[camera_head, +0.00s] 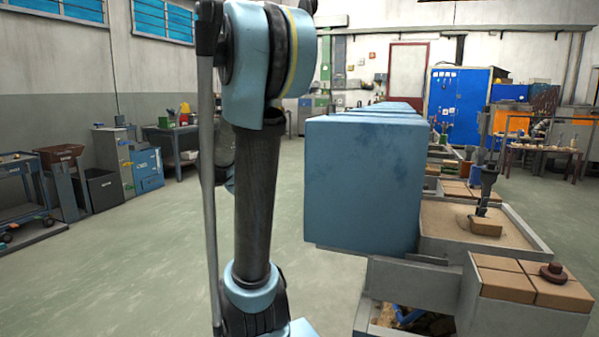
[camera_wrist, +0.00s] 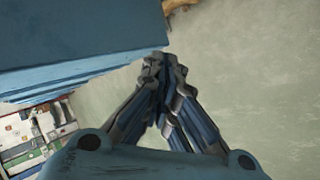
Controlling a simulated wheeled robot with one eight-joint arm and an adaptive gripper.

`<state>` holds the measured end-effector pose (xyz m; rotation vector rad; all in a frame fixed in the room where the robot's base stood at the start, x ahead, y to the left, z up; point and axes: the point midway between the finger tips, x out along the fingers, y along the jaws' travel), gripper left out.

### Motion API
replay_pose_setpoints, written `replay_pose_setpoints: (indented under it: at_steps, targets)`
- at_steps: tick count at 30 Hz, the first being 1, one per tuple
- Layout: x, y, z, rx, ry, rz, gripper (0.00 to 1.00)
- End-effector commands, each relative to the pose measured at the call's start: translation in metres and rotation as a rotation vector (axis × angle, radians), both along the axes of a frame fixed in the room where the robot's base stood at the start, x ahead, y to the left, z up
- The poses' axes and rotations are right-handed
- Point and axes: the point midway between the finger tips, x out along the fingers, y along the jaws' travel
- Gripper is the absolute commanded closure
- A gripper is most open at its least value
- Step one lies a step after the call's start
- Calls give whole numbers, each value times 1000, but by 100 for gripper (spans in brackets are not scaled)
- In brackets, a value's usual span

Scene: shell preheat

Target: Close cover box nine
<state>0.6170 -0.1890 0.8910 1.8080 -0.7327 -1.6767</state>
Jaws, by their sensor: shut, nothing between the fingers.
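A large blue cover box (camera_head: 362,185) stands nearest in the head view, on the left part of a grey bench. Its right side borders an exposed sand bed (camera_head: 450,222). More blue covers (camera_head: 385,108) stand in a row behind it. No number shows, so I cannot tell which is box nine. In the wrist view a blue box (camera_wrist: 75,30) fills the upper left. My gripper (camera_wrist: 163,68) is shut and empty, with its fingertips beside that box's edge in the picture. I cannot tell whether they touch. The head view does not show my fingers.
Tan blocks (camera_head: 505,285) with a dark red knob lie on the bench at the near right. A tool stands over a block (camera_head: 486,226) on the sand. Open floor (camera_head: 130,275) lies left of the bench. Carts and bins (camera_head: 98,188) stand at the left wall.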

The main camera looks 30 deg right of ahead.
Motion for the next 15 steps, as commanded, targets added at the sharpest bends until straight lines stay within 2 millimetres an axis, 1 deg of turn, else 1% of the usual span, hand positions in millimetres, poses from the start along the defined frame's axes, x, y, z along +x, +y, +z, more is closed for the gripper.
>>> replay_pose_setpoints:
  at_steps: [1, 6, 15]
  targets:
    - [14, -8, 6, -41, 5, -6, 100]
    - [52, -36, 23, -187, 22, -31, 100]
    - [117, -74, 45, -445, 48, -75, 100]
